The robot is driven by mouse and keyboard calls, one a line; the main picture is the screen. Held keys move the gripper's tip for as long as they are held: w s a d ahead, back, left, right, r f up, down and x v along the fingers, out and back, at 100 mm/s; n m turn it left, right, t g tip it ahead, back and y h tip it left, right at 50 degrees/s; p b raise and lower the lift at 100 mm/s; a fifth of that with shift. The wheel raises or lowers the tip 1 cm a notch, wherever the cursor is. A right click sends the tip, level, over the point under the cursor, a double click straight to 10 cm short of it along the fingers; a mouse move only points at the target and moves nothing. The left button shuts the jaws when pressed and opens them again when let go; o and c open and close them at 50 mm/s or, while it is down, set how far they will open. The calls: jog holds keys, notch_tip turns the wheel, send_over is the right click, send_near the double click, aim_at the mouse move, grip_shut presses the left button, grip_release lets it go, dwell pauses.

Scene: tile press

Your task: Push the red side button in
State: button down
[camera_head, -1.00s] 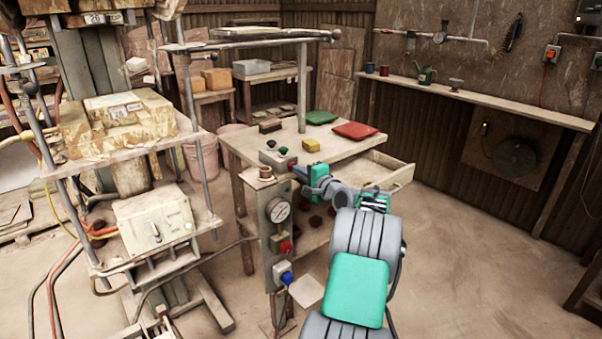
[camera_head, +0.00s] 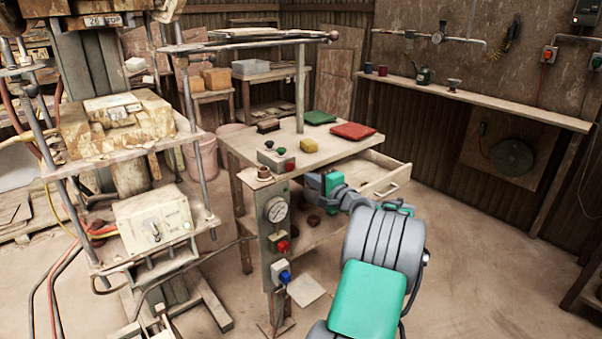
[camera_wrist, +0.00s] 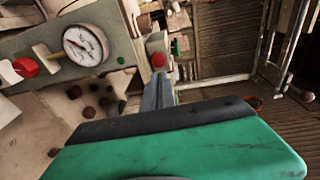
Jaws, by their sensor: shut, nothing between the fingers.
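In the wrist view the red button (camera_wrist: 158,59) appears just beyond the fingertips of my gripper (camera_wrist: 160,77). The fingers are closed together and hold nothing. A small gap seems to show between tips and button; I cannot tell the exact distance. In the head view my gripper (camera_head: 312,181) is right of and slightly below the box, its fingers small and hard to make out.
A post with a gauge (camera_head: 277,209) stands left of my gripper. It carries another red button (camera_head: 283,246) and a blue one (camera_head: 286,277). An open drawer (camera_head: 385,180) lies to the right. A yellow block (camera_head: 311,145) and a red tile (camera_head: 353,131) lie on the table.

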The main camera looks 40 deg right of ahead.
jog(key=v, duration=0.5)
jog(key=shift+s, duration=0.1)
